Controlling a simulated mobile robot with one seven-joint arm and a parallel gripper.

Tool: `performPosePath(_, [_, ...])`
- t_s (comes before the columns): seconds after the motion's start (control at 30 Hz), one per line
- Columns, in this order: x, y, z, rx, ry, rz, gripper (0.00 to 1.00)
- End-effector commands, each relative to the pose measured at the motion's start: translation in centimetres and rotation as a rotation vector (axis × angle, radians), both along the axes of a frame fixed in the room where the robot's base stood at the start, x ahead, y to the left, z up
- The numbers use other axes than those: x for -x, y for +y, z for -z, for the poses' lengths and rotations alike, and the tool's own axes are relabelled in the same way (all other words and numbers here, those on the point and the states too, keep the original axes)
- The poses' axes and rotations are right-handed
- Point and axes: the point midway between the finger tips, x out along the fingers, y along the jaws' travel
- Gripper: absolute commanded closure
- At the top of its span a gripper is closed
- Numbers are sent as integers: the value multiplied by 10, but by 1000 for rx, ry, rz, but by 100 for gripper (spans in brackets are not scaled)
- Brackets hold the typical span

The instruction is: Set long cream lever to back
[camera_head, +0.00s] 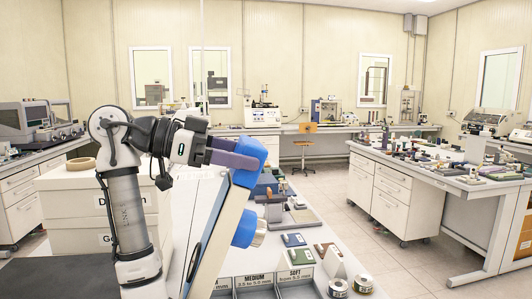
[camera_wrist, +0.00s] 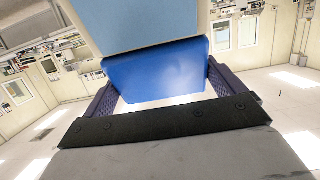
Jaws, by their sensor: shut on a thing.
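A long cream lever (camera_head: 222,225) stands tilted in the head view, its upper end leaning right. A blue block (camera_head: 250,160) sits at its upper end, and a blue drum-like part (camera_head: 246,230) is beside it lower right. My gripper (camera_head: 238,158) reaches the upper end from the left and is shut on the blue block. In the wrist view, my gripper (camera_wrist: 158,88) has a purple finger on each side of the blue block (camera_wrist: 158,75). A pale blue panel (camera_wrist: 150,25) lies beyond it; I cannot tell what it belongs to.
White labelled boxes (camera_head: 100,215) with a tape roll (camera_head: 81,164) stand at left. Bins marked MEDIUM and SOFT (camera_head: 275,282), small pads (camera_head: 293,240) and two rolls (camera_head: 338,287) are right of the lever. A cluttered bench (camera_head: 385,205) stands beyond a clear aisle.

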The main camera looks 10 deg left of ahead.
Motion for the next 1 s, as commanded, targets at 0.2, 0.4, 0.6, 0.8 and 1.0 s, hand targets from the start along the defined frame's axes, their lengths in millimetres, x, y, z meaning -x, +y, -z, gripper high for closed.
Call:
performPosePath(0.2, [5, 16, -1, 31, -12, -2, 46])
performPosePath(0.4, [8, 23, -2, 45, -18, -2, 46])
performPosePath(0.6, [9, 25, -2, 50, -21, -2, 46])
performPosePath(0.8, [9, 26, -2, 51, -22, -3, 46])
performPosePath(1.0, [9, 26, -2, 50, -21, -3, 0])
